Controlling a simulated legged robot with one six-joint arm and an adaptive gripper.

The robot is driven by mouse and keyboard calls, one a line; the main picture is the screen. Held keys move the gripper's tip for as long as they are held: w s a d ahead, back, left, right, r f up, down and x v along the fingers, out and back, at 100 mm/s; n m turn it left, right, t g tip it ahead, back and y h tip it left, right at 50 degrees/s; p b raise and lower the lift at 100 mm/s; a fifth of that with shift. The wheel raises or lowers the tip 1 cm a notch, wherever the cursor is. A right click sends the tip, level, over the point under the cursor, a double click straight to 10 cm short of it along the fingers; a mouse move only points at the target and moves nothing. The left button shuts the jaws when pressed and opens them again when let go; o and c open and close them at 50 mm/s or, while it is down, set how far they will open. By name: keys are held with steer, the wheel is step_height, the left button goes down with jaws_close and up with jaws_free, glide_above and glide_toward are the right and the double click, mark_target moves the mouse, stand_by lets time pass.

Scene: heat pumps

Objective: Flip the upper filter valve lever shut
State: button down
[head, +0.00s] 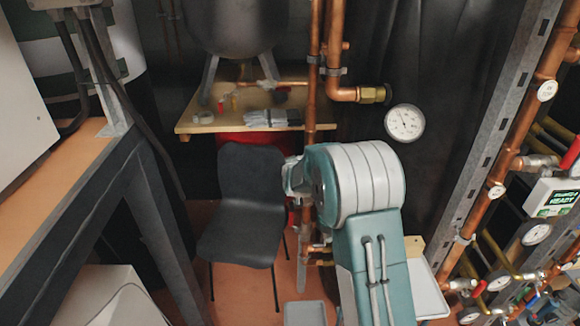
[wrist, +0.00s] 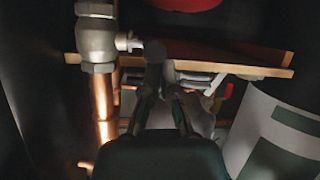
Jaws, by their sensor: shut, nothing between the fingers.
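In the wrist view a silver-grey valve body (wrist: 97,42) sits on a vertical copper pipe (wrist: 103,100) at the left. A short pale stub (wrist: 127,42) sticks out of its right side, towards my fingertips. My gripper (wrist: 161,65) points up the middle of the wrist view, dark and shut, with nothing seen between its fingers. The fingertips are just right of the stub; I cannot tell whether they touch it. No lever shows clearly.
A wooden shelf (head: 203,124) stands behind, with a black chair (head: 249,205) below it. A vertical copper pipe (head: 312,100) runs close beside my arm. A gauge (head: 405,122) is to its right, and a metal frame with more pipes fills the right side.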

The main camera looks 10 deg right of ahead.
steer(key=shift+s+f+g, duration=0.3)
steer(key=shift+f, duration=0.5)
steer(key=r+v, duration=0.1)
steer(key=v, duration=1.1)
steer(key=shift+w, duration=0.2)
steer(key=s+a+r+g+y, duration=0.15)
steer(key=s+r, duration=0.25)
steer(key=s, duration=0.4)
steer(key=s+a+r+g+y, duration=0.15)
steer(key=s+r, duration=0.25)
steer(key=s, duration=0.4)
steer(key=s+g+h, duration=0.1)
steer(key=s+g, duration=0.3)
steer(key=s, duration=1.6)
steer(key=shift+s, duration=0.2)
